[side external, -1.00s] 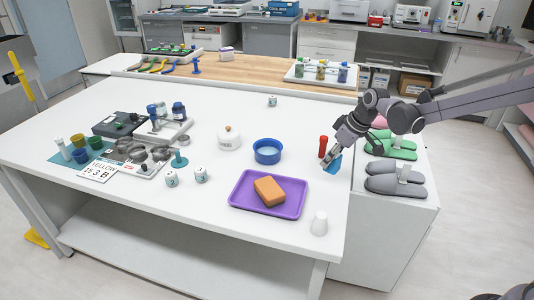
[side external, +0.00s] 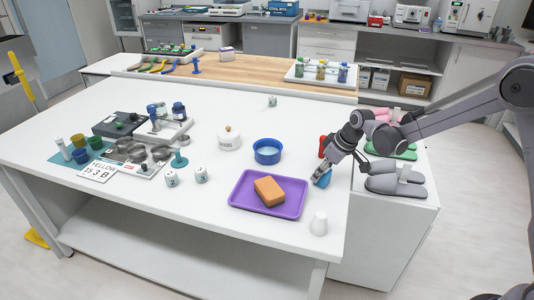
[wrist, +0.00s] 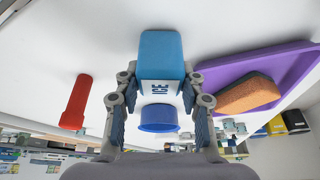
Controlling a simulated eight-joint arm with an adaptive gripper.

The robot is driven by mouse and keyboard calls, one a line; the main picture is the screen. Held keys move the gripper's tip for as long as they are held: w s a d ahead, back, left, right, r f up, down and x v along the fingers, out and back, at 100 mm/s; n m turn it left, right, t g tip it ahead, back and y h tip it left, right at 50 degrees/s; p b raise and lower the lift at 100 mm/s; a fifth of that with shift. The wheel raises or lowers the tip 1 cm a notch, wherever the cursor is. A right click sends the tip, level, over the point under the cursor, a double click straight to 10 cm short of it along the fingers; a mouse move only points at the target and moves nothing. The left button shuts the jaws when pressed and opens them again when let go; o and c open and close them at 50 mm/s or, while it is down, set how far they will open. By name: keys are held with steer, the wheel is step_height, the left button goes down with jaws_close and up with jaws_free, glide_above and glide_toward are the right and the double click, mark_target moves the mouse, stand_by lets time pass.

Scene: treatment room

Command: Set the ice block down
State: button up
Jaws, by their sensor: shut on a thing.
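The ice block (side external: 325,179) is light blue and sits at the tip of my gripper (side external: 319,177), near the right edge of the white table. In the wrist view the ice block (wrist: 161,55) has a white face marked "ICE", between the two fingers of my gripper (wrist: 159,88). The gripper is shut on it. I cannot tell whether its underside touches the table.
A purple tray (side external: 240,199) with an orange-brown sponge (side external: 269,190) lies left of the block. A red object (side external: 322,147) stands behind it, a blue bowl (side external: 267,156) behind left, and a white cup (side external: 319,223) in front. Bare table lies between them.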

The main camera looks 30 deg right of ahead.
steer(key=o, duration=1.2)
steer(key=v, duration=1.2)
steer(key=s+r+m+t, duration=0.1)
steer(key=s, duration=0.6)
steer(key=s+a+r+m+t+h, duration=0.1)
steer(key=s+m, duration=0.1)
steer(key=s, duration=0.5)
steer(key=s+a+r+m+t, duration=0.1)
steer(key=s, duration=0.6)
steer(key=shift+s+m+h, duration=0.25)
steer(key=shift+m+h, duration=0.05)
steer(key=shift+h, duration=0.1)
